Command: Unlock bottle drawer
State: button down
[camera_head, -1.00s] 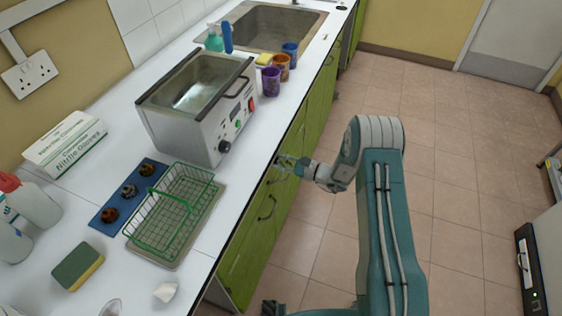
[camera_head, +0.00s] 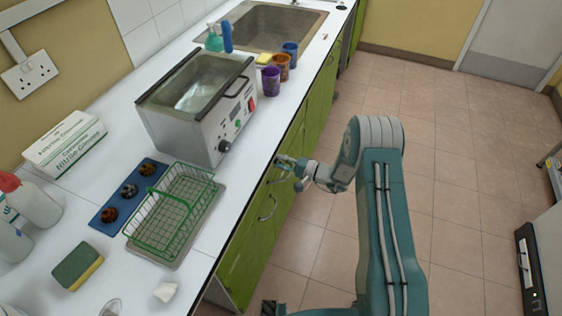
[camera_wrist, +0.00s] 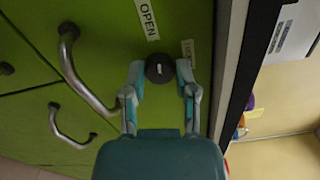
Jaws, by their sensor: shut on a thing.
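The green drawer front (camera_wrist: 110,35) fills much of the wrist view, and its cabinet (camera_head: 245,258) shows below the counter in the head view. A round dark lock knob (camera_wrist: 162,68) with a pale mark sits between my gripper's fingertips (camera_wrist: 160,76). My gripper (camera_head: 283,168) is shut on the knob, one finger on each side. An "OPEN" label (camera_wrist: 147,18) lies above the knob, and a second small label (camera_wrist: 188,52) lies to its right, partly covered by a finger. A curved metal handle (camera_wrist: 82,75) is left of the knob.
A second handle (camera_wrist: 70,128) is on the neighbouring front. The white counter (camera_head: 200,262) overhangs the cabinet and carries a water bath (camera_head: 197,110), a green wire basket (camera_head: 170,215) and several cups.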

jog(key=shift+a+f+n, duration=0.1)
jog(key=shift+n, duration=0.9)
jog(key=shift+s+f, duration=0.1)
jog(key=c, duration=0.5)
grip_release()
jog(key=shift+o, duration=0.6)
jog(key=shift+a, duration=0.15)
jog(key=shift+d, duration=0.5)
jog(key=v, duration=1.1)
